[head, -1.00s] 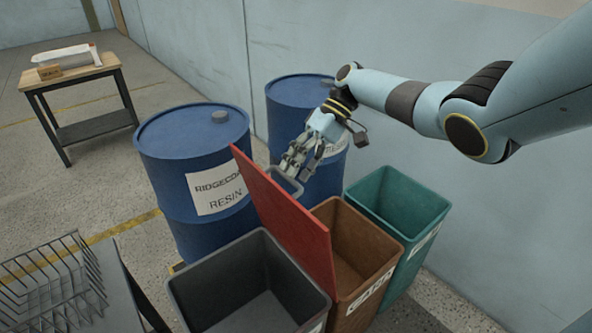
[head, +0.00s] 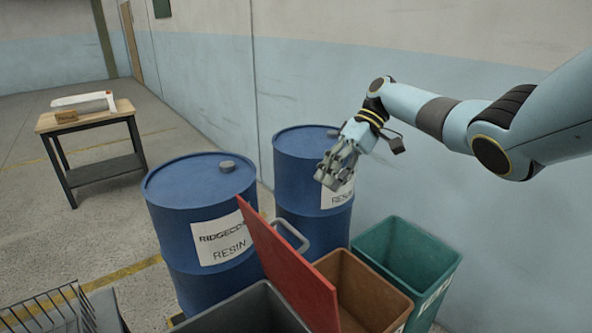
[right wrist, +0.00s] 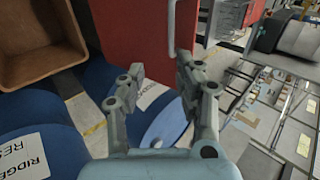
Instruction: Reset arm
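My right gripper (head: 332,178) hangs in the air in front of the far blue drum, above and behind the red lid. Its fingers are spread apart and empty, which also shows in the right wrist view (right wrist: 160,72). My left gripper is not in view.
Two blue resin drums, a near one (head: 200,215) and a far one (head: 300,175), stand behind the bins. A teal bin (head: 405,260) is right of the brown one and a grey bin (head: 250,305) left. A wall (head: 500,220) runs along the right. A workbench (head: 90,120) stands far left.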

